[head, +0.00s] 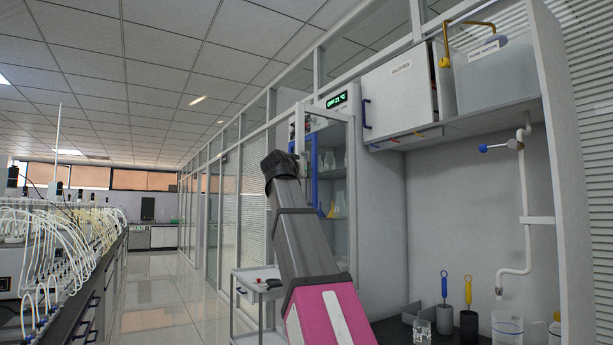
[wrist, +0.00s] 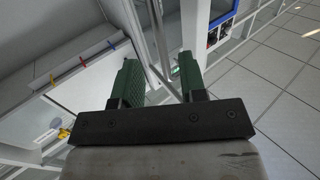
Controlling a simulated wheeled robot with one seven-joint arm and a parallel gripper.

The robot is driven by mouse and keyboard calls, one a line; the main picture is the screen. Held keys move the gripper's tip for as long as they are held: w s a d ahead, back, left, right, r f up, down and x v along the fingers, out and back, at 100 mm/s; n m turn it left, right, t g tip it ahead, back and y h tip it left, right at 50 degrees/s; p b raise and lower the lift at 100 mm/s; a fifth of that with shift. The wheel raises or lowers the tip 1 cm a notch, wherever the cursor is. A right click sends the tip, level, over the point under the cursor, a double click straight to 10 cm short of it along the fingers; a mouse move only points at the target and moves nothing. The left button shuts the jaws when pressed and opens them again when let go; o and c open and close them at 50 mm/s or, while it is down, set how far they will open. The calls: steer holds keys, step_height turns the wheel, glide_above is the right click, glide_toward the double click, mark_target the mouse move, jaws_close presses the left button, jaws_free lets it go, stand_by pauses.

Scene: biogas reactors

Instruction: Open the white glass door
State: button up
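The white cabinet with the glass door (head: 338,190) stands in the middle of the head view, under a green digital display. Shelves with glassware show through its glass. I cannot tell whether the door is fully shut. My arm rises in front of its left part, and my gripper's fingers are hidden there. In the wrist view my gripper (wrist: 158,70) has two green fingers spread apart. A thin grey upright bar (wrist: 163,40) shows between and beyond them. I cannot tell whether they touch it.
A white wall cabinet (head: 397,95) with a blue handle hangs right of the glass door. A white trolley (head: 246,287) stands left of my arm. A bench with tubing (head: 50,240) lines the far left. The tiled aisle (head: 155,290) between is clear.

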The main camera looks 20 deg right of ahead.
steer(key=shift+v, duration=1.95)
steer(key=w+f+n+g+y, duration=0.2)
steer(key=f, duration=1.5)
steer(key=w+f+n+g+y, duration=0.1)
steer(key=w+f+g+y, duration=0.1)
steer(key=f, duration=1.4)
steer(key=w+f+n+g+y, duration=0.2)
steer(key=w+f, duration=0.1)
steer(key=f, duration=1.4)
steer(key=s+a+f+n+g+y, duration=0.1)
steer(key=s+f+g, duration=0.1)
steer(key=s+f, duration=0.5)
steer(key=s+a+f+g+y, duration=0.1)
steer(key=s+f, duration=0.6)
steer(key=f, duration=1.1)
steer(key=s+a+f+n+g+y, duration=0.1)
steer(key=s+f+g+y, duration=0.2)
steer(key=f, duration=1)
steer(key=s+g, duration=0.2)
steer(key=s, duration=0.3)
steer(key=shift+a+f+n, duration=0.2)
steer(key=shift+n, duration=0.1)
